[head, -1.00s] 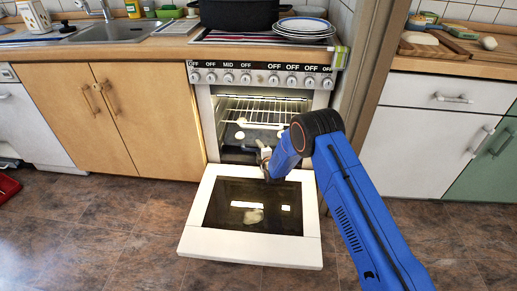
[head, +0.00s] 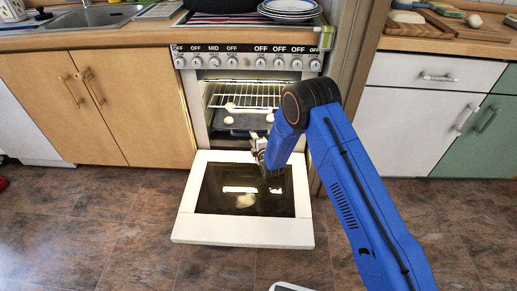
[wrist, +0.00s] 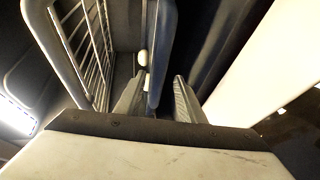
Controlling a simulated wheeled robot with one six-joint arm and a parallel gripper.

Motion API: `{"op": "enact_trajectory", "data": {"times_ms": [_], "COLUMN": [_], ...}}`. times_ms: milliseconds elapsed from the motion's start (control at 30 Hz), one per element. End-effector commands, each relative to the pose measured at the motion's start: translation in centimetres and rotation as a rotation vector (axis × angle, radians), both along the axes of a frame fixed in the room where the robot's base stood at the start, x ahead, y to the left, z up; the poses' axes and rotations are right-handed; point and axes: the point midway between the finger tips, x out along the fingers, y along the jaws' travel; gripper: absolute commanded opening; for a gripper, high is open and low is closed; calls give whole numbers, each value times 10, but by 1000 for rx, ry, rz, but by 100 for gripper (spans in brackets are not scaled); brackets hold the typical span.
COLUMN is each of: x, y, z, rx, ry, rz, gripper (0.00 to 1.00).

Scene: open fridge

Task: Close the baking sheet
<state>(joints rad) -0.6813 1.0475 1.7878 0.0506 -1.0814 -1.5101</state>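The oven (head: 243,76) stands open, its door (head: 187,228) folded down flat. A dark baking sheet (head: 243,124) sits inside, low in the cavity under the wire rack (head: 245,98). Pale round pieces (head: 229,120) lie on it. My gripper (head: 262,150) is at the oven mouth, just above the door's inner edge, right of centre. In the wrist view my gripper (wrist: 160,98) has its two fingers apart, with a dark bar-like edge (wrist: 161,50), seemingly the sheet's rim, between them. It lies close to the left finger; a gap shows on the right. I cannot tell whether they touch.
Wooden cabinets (head: 95,105) stand left of the oven, a white cabinet (head: 415,130) on the right. The counter above holds plates (head: 290,8) and a cutting board (head: 440,25). The floor (head: 110,225) in front is mostly clear. The lowered door lies beneath my gripper.

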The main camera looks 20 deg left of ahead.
Motion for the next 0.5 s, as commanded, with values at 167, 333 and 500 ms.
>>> {"op": "enact_trajectory", "data": {"times_ms": [167, 333, 500], "x": [-29, -53, -68], "y": [-21, -38, -49], "z": [7, 11, 14], "rx": [-1, -2, -2], "ry": [2, 2, 3], "rz": [0, 0, 0], "gripper": [36, 36, 36]}}
